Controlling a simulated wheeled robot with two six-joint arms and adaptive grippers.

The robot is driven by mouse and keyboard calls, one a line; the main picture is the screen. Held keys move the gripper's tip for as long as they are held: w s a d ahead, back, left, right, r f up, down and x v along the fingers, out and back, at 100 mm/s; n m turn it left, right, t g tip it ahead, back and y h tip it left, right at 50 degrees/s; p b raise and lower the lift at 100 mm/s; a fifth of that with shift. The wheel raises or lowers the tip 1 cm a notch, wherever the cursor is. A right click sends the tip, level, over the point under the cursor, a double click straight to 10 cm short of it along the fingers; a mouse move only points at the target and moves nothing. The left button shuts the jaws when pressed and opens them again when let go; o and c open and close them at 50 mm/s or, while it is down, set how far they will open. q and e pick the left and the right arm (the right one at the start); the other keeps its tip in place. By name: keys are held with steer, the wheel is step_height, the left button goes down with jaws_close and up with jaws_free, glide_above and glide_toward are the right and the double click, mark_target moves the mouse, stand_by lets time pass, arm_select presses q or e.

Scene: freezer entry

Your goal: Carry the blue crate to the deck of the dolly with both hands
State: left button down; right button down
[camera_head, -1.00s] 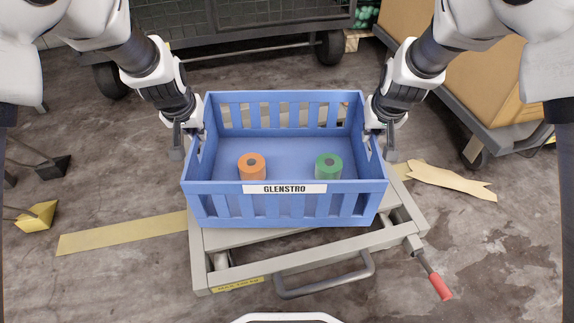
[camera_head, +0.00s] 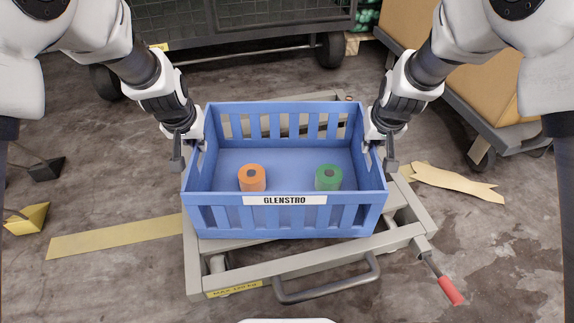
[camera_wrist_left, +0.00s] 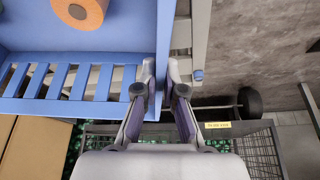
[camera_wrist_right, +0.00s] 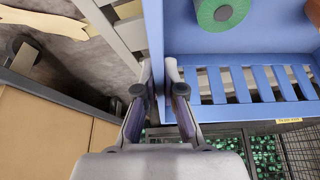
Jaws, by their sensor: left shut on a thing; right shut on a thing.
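The blue crate (camera_head: 285,220), labelled GLENSTRO, is level and upright. It holds an orange roll (camera_head: 252,178) and a green roll (camera_head: 328,177). My left gripper (camera_head: 188,148) is shut on the rim of its left side wall, which shows between the fingers in the left wrist view (camera_wrist_left: 160,82). My right gripper (camera_head: 378,148) is shut on the right wall, as the right wrist view also shows (camera_wrist_right: 158,82). A low grey platform (camera_head: 330,264), with a handle and a red-gripped lever, is below the crate. Whether they touch is hard to tell.
A dark mesh cart (camera_head: 240,15) on wheels stands behind. A wheeled carrier with a cardboard box (camera_head: 490,85) stands at right. Yellow floor tape (camera_head: 110,236), torn cardboard (camera_head: 455,182) and a yellow block (camera_head: 27,218) lie on the floor.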

steer(key=shift+r, duration=0.1)
arm_select(q)
steer(key=c, duration=1.3)
jaws_free()
arm_select(e)
steer(key=c, duration=1.3)
jaws_free()
arm_select(q)
steer(key=shift+r, duration=0.1)
arm_select(e)
steer(key=shift+r, duration=0.3)
arm_select(q)
steer(key=v, duration=1.1)
steer(key=shift+s+r, duration=0.25)
steer(key=shift+r, duration=0.1)
arm_select(e)
steer(key=v, duration=1.2)
steer(key=shift+s+f, duration=0.1)
